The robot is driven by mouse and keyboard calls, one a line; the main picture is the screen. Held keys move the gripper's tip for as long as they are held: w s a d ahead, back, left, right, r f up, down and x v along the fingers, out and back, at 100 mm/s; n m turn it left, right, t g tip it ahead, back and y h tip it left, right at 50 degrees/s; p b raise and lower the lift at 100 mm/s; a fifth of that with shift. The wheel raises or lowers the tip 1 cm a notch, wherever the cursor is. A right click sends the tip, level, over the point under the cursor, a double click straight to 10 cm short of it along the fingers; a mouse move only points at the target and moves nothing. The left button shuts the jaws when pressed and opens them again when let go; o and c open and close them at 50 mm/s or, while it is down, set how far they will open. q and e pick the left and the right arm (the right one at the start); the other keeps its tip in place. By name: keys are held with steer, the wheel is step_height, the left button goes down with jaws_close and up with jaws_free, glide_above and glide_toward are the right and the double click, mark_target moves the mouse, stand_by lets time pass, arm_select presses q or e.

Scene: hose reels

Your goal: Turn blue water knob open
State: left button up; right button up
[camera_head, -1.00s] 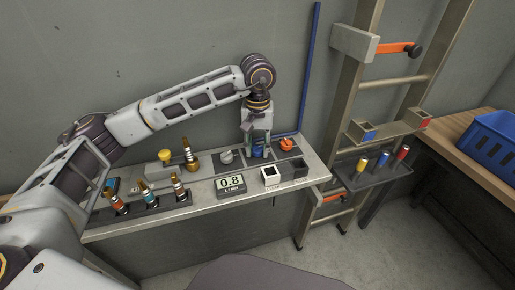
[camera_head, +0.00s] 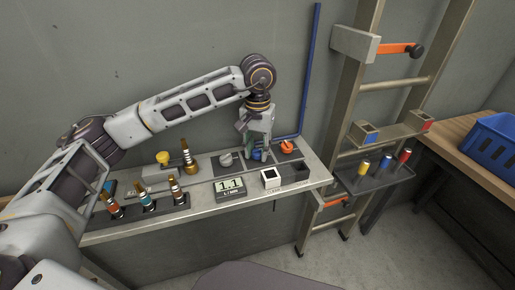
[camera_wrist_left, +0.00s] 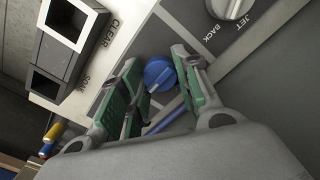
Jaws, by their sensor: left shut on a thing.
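The blue water knob (camera_head: 257,156) sits at the back of the grey shelf, mostly hidden by my left gripper (camera_head: 258,150) in the head view. The left gripper reaches down from above and is shut on the knob. In the left wrist view the round blue knob (camera_wrist_left: 160,74) lies between the two green-padded fingers (camera_wrist_left: 157,62). A small display (camera_head: 229,187) at the shelf's front reads 1.1. My right gripper is not in view.
A grey knob (camera_head: 225,159) stands left of the blue one and an orange knob (camera_head: 287,146) right of it. A white open box (camera_head: 270,178) is in front. Several brass-tipped nozzles (camera_head: 147,200) stand at left. A ladder (camera_head: 345,125) leans at right.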

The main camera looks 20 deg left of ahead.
mark_target(257, 150)
arm_select(q)
steer(key=o, duration=1.1)
steer(key=shift+c, duration=0.2)
steer(key=shift+r, duration=0.15)
step_height(257, 150, up, 12)
steer(key=shift+f, duration=0.2)
stand_by(0.3)
